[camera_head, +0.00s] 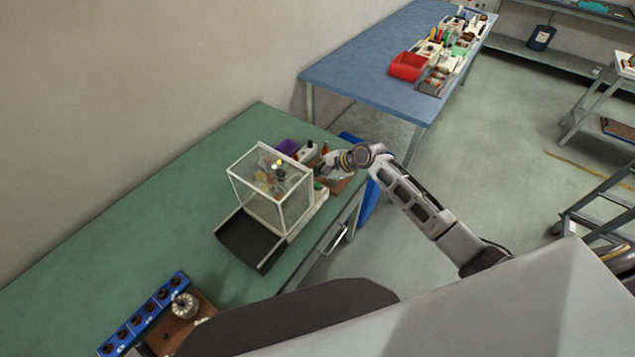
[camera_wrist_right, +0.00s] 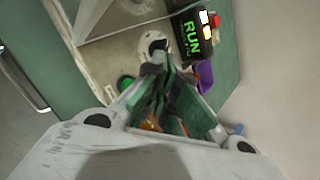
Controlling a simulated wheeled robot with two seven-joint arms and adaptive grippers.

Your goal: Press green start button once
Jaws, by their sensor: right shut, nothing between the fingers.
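The winding machine is a clear, white-framed enclosure (camera_head: 272,190) on the green bench. A green button (camera_head: 318,186) shows at its right base. In the right wrist view the green button (camera_wrist_right: 126,83) sits on a pale panel, just left of my fingers. My right gripper (camera_head: 325,172) is beside the machine's right side. In the wrist view my right gripper (camera_wrist_right: 158,66) is shut and empty, its tips beside the button in the picture. I cannot tell their height above the panel. My left gripper is not in view.
A dark display reading RUN (camera_wrist_right: 193,38) and a purple bin (camera_wrist_right: 205,77) are near the gripper. A black tray (camera_head: 254,239) lies before the enclosure. A blue socket rack (camera_head: 146,314) stands front left. A blue table (camera_head: 360,75) is behind. Bench space left of the machine is clear.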

